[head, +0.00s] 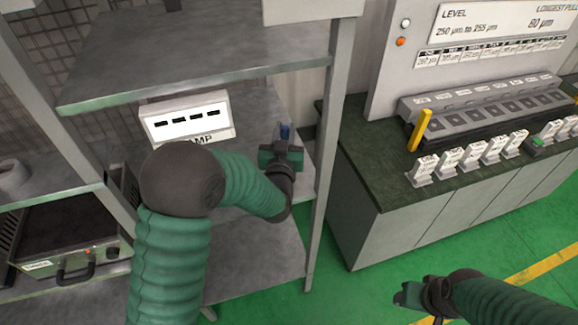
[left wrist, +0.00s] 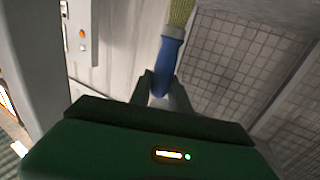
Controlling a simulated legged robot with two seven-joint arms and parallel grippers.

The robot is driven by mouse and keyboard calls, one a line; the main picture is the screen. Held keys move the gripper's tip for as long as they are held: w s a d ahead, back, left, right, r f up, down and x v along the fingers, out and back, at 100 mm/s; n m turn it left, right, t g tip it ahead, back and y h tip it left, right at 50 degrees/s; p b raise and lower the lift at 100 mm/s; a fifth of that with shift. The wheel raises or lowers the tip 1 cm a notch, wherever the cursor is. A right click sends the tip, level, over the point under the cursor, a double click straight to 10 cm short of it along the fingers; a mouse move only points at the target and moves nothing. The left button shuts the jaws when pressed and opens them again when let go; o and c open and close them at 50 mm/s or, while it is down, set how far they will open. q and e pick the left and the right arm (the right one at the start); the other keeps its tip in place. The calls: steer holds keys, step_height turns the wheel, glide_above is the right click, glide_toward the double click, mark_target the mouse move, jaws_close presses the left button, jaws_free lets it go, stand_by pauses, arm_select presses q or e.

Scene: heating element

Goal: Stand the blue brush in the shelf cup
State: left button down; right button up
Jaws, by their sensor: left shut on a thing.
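The blue brush (head: 285,131) is upright in my left gripper (head: 281,150), over the right part of the middle shelf. In the left wrist view, the gripper's fingers (left wrist: 160,88) are shut on the brush's blue handle (left wrist: 171,58); its yellow-green end (left wrist: 181,12) points away from the gripper. A grey round, hollow-looking piece (head: 11,176) stands on the shelf at the far left; I cannot tell if it is the shelf cup. No other cup shows, and my left arm hides part of the shelf. My right gripper (head: 408,297) is low at the right, over the floor; its jaw opening is unclear.
A white label box (head: 187,118) stands on the middle shelf (head: 262,103) behind my left arm. The upper shelf (head: 200,55) and the right post (head: 328,150) bound the space. A dark-topped counter (head: 375,180) with several white cards stands at the right.

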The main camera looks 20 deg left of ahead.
arm_select(q)
steer(key=f, duration=0.4)
steer(key=shift+s+d, duration=0.15)
steer(key=shift+s, duration=0.25)
steer(key=f, duration=0.4)
steer(key=shift+w+d+f+p, duration=0.3)
steer(key=shift+d+f+p, duration=0.05)
steer(key=shift+d+p, duration=0.05)
steer(key=shift+f, duration=0.35)
steer(key=shift+s+a, duration=0.1)
steer(key=shift+a, duration=0.2)
steer(key=c, duration=1.3)
jaws_free()
steer(key=shift+a, duration=0.15)
steer(key=shift+o, duration=0.5)
arm_select(e)
steer(key=shift+s+r, duration=0.4)
steer(key=shift+r, duration=0.1)
arm_select(q)
steer(key=shift+d, duration=0.25)
arm_select(e)
steer(key=shift+d, duration=0.15)
